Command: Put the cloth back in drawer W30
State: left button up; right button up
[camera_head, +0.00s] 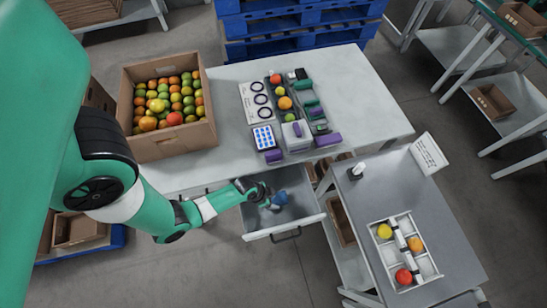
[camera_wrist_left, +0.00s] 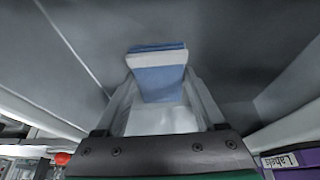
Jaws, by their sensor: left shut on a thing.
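The blue cloth (camera_head: 279,198), folded with a white band, is between the fingers of my left gripper (camera_head: 266,202). It also shows in the left wrist view (camera_wrist_left: 158,80), where the two fingers (camera_wrist_left: 160,105) pinch it from both sides. An open grey drawer (camera_head: 285,228) sticks out under the front of the white table. The cloth and gripper are over or inside the drawer; I cannot tell whether the cloth touches its floor. No drawer number is readable. My right gripper is not in view.
A grey side table (camera_head: 370,200) at the right holds a white divided tray (camera_head: 431,262) with several fruits. Blue pallets (camera_head: 290,25) stand behind.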

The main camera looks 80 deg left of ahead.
pick_arm(q)
jog(key=shift+f+b, duration=0.5)
jog(key=shift+f, duration=0.05)
jog(key=o, duration=1.3)
jog(key=p+v, duration=0.8)
jog(key=v, duration=0.5)
jog(key=shift+w+r, duration=0.25)
jog(key=shift+w, duration=0.05)
jog(key=shift+a, duration=0.1)
